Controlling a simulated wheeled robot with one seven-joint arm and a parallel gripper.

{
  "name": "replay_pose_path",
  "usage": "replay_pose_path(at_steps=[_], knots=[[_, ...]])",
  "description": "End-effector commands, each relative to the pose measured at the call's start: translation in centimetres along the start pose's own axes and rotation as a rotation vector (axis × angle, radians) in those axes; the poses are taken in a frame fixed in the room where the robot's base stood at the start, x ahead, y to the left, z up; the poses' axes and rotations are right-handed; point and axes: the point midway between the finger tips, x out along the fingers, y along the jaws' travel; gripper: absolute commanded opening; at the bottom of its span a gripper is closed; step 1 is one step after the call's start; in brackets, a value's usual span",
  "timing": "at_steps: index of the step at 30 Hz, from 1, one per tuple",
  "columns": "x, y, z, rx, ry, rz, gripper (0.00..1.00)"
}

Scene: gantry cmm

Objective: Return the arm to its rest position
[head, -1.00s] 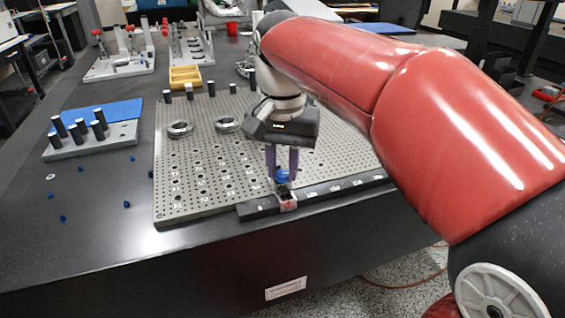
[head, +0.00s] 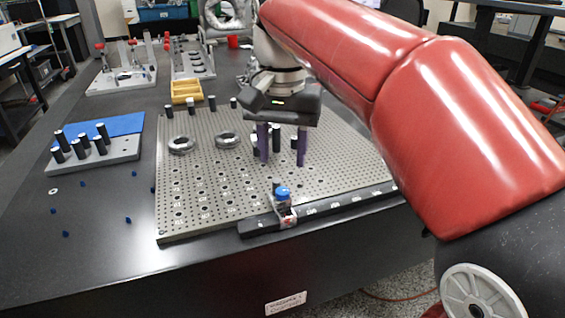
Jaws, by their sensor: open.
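My gripper (head: 282,163) hangs from my red arm above the perforated metal plate, its purple fingers spread apart with nothing held between them. A small blue-topped piece (head: 283,194) sits at the dark numbered rail (head: 335,206) along the plate's front edge, below and apart from the fingertips. A red-marked white part shows just under the blue top. A dark peg stands behind the fingers and is partly hidden by them.
A yellow tray (head: 186,91) and fixtures stand behind. The table's front left is mostly clear.

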Motion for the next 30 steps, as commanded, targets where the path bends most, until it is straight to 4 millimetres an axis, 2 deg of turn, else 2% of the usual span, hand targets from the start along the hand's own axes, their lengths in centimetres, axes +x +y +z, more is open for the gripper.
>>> replay_pose_path(at_steps=[3,13,17,20,23,27,30], knots=[[-0.8,0.0,0.0,0.0,0.0,0.0,0.45],[-0.8,0.1,0.0,0.0,0.001,-0.001,0.45],[-0.2,1.6,0.5,-0.016,0.029,-0.02,0.45],[1.2,4.0,1.5,-0.052,0.084,-0.049,0.45],[3.6,7.2,3.0,-0.102,0.166,-0.08,0.45],[7.9,11.0,5.5,-0.178,0.292,-0.1,0.45],[11.0,13.1,7.1,-0.224,0.371,-0.097,0.45]])
